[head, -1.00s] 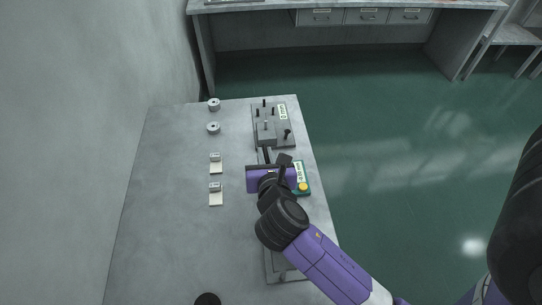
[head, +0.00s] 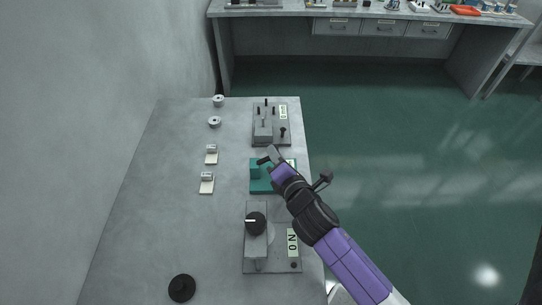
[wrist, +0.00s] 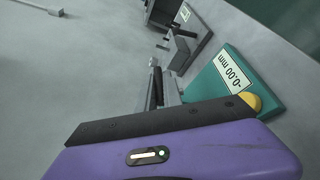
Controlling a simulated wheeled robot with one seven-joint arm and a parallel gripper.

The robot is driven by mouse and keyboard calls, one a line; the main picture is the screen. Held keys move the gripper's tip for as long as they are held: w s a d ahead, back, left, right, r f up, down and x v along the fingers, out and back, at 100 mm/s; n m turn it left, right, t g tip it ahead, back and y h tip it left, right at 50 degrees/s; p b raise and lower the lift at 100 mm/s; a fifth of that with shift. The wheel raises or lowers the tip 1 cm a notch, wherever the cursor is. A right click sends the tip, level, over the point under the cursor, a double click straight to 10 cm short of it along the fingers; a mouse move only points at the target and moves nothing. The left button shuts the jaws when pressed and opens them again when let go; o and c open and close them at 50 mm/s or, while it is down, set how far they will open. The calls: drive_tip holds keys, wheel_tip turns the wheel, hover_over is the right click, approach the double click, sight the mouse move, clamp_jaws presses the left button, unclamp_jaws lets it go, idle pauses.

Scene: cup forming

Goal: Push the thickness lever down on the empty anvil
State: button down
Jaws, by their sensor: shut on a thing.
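The teal thickness gauge (head: 260,186) sits near the table's right edge, with a block on its left part. In the wrist view its plate (wrist: 222,78) shows a white readout label and a yellow button (wrist: 250,102). My gripper (head: 270,155) is over the far part of the gauge, slanting in from the lower right. In the wrist view its narrow fingers (wrist: 157,72) reach past the purple palm, left of the readout. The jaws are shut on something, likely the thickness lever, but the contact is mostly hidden. The anvil face cannot be made out.
A grey device with posts (head: 270,125) stands just beyond the gauge. A grey device with a black knob (head: 256,222) stands nearer. Two metal rings (head: 214,122), two small cards (head: 207,184) and a black disc (head: 182,288) lie to the left. The table's left middle is clear.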

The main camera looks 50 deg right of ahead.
drive_tip(key=f+m+b, duration=0.1)
drive_tip(key=f+b, duration=0.1)
drive_tip(key=b, duration=0.1)
drive_tip(key=s+m+t+b, duration=0.1)
drive_tip(key=shift+d+f+m, duration=0.3)
drive_tip(key=shift+f, duration=0.1)
drive_tip(key=m+t+b, duration=0.1)
drive_tip(key=b, duration=0.2)
drive_tip(key=shift+d+f+m+b, duration=0.1)
drive_tip(key=shift+f+m+b, duration=0.25)
drive_tip(key=shift+f+m, duration=0.05)
drive_tip(key=shift+r, duration=0.1)
drive_tip(key=c, duration=1.5)
unclamp_jaws()
drive_tip(key=b+v, duration=0.1)
drive_tip(key=v, duration=0.2)
drive_tip(key=b+v, duration=0.1)
drive_tip(key=v, duration=0.2)
drive_tip(key=shift+s+f, duration=0.2)
drive_tip(key=shift+s, duration=0.05)
drive_tip(key=shift+s+a+r, duration=0.15)
drive_tip(key=shift+s+a, duration=0.35)
drive_tip(key=shift+s, duration=0.05)
